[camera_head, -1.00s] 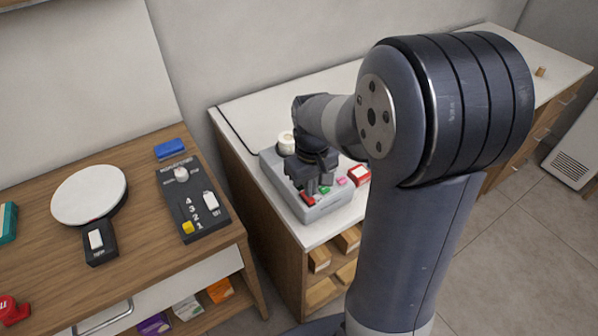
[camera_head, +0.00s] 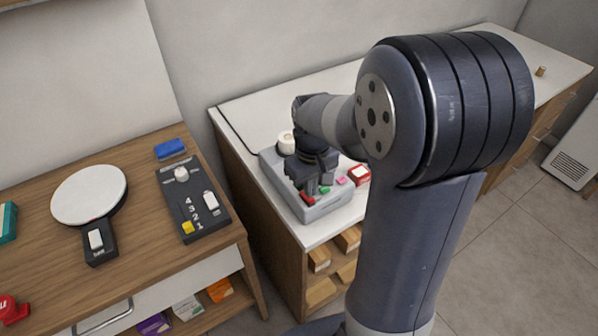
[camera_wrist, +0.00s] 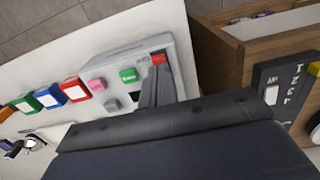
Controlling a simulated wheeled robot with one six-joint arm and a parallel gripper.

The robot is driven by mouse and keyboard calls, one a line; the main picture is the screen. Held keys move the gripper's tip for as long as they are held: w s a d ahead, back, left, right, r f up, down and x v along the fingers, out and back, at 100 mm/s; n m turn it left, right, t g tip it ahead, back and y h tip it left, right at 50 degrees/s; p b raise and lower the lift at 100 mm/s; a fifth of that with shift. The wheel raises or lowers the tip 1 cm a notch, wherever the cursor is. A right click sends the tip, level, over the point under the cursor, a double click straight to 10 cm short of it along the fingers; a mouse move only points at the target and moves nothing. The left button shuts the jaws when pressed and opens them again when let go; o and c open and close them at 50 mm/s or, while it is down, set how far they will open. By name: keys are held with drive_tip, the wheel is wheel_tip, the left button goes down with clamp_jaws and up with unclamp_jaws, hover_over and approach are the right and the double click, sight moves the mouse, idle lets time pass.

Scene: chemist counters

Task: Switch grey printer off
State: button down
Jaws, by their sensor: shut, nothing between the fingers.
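The grey printer (camera_head: 325,210) stands on the white counter, with a white roll (camera_head: 286,142) at its back left. A red button (camera_head: 307,198), a green button (camera_head: 325,189) and a pink button (camera_head: 341,181) line its front edge. My gripper (camera_head: 314,189) is shut and empty, low over the printer beside the red and green buttons. In the wrist view the fingertips (camera_wrist: 157,72) are right at the red button (camera_wrist: 159,59), with the green button (camera_wrist: 129,75) to their left. I cannot tell whether they touch the red button.
A red-and-white box (camera_head: 359,174) sits right of the printer. A wooden table (camera_head: 140,235) at left holds a black control panel (camera_head: 192,200) and a round white plate device (camera_head: 90,194). My arm hides part of the counter. A cable runs along the counter's left edge.

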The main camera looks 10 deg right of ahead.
drive_tip(key=shift+f+b, duration=0.6)
drive_tip(key=shift+f, duration=0.25)
idle(0.3)
wheel_tip(320, 180, up, 7)
drive_tip(key=p, duration=0.6)
drive_tip(key=shift+r, duration=0.1)
idle(0.4)
